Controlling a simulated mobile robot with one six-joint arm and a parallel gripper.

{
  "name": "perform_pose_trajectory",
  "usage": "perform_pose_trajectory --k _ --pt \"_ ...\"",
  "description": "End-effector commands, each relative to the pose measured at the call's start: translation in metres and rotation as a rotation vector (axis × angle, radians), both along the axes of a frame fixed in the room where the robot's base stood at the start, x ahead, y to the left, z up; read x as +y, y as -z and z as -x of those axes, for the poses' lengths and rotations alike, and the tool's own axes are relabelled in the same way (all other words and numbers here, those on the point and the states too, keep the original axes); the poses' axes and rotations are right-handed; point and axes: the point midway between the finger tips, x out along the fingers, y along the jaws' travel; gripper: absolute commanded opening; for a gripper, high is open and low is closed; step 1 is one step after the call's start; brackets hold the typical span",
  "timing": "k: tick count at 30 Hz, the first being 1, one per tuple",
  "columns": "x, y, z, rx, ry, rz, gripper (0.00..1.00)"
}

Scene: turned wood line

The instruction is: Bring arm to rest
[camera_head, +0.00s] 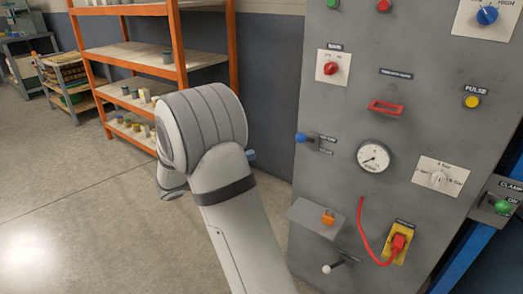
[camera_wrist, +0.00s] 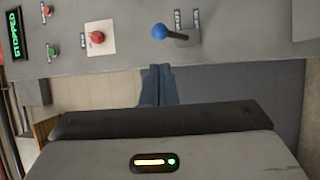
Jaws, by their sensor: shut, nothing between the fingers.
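My arm (camera_head: 235,200) rises from the bottom of the head view and bends at a large grey joint. My gripper shows in the wrist view (camera_wrist: 157,87) as two blue-grey fingers held together, with nothing between them. In the head view most of it is hidden behind my arm; a small blue tip shows just right of the joint. The fingers point toward the grey control panel (camera_head: 345,120), and the blue-knobbed lever (camera_wrist: 160,31) appears just beyond them in the wrist view. I see no contact with the panel.
The panel carries a red knob (camera_head: 331,68), a gauge (camera_head: 373,156), a red cable (camera_head: 365,240) and a small shelf with an orange block (camera_head: 328,217). An orange shelving rack (camera_head: 172,40) stands behind my arm. The floor (camera_head: 90,210) at left is clear.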

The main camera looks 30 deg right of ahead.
Motion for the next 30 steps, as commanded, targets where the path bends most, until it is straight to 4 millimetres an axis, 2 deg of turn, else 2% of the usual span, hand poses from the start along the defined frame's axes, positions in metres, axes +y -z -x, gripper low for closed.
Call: perform_pose_trajectory --k 3,8,11,14,17,20,24,30 --pt "0.007 0.001 -0.001 0.001 0.001 0.001 0.0" --pt "0.009 0.001 0.0 0.001 0.002 0.0 0.0" --pt "0.007 -0.008 0.008 0.008 0.019 -0.037 0.0" --pt "0.003 -0.026 0.03 0.034 0.062 -0.143 0.0" --pt "0.004 -0.047 0.066 0.072 0.113 -0.329 0.0" --pt "0.012 -0.064 0.104 0.098 0.141 -0.549 0.0" --pt "0.038 -0.082 0.149 0.101 0.126 -0.858 0.0" --pt "0.092 -0.114 0.193 0.027 -0.002 -1.26 0.0"
